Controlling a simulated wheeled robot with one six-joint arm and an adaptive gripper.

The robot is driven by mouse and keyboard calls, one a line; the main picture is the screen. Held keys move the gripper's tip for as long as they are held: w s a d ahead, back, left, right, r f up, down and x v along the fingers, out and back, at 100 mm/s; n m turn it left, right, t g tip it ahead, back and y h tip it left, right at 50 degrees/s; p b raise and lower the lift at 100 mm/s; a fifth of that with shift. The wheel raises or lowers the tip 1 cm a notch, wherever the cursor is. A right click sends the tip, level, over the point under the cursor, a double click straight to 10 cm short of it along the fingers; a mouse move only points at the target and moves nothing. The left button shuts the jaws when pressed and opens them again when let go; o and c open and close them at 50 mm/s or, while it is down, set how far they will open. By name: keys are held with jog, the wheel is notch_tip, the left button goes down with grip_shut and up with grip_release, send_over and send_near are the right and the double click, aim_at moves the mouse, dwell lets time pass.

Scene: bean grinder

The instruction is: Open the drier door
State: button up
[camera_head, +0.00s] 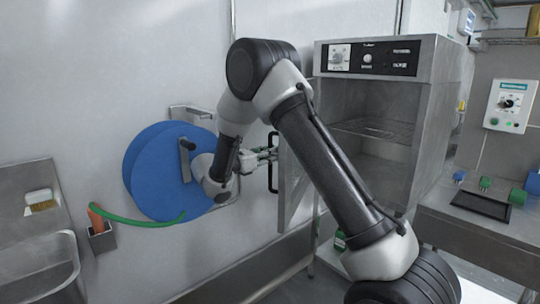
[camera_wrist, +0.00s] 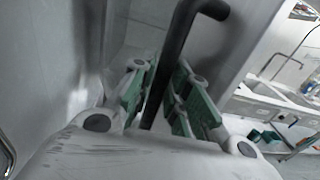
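The drier (camera_head: 385,75) is a steel cabinet with a dial and black panel on top. Its door (camera_head: 297,180) stands swung out to the left, so the inside with a wire rack shows. The black bar handle (camera_head: 273,162) is on the door's outer face. My gripper (camera_head: 266,154) is at this handle, on the left side of the door. In the wrist view, the handle (camera_wrist: 172,62) passes between the green finger pads of my gripper (camera_wrist: 163,98), which are drawn in close around it. Exact contact is partly hidden.
A blue round disc (camera_head: 152,172) with a green hose (camera_head: 140,220) is on the wall behind my wrist. A steel sink (camera_head: 45,265) stands at left. A steel counter (camera_head: 490,232) with a black tray (camera_head: 482,206) is at right. My arm crosses in front of the drier.

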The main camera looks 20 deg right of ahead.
jog(key=shift+o, duration=1)
jog(key=v, duration=1.2)
jog(key=shift+s+r, duration=0.1)
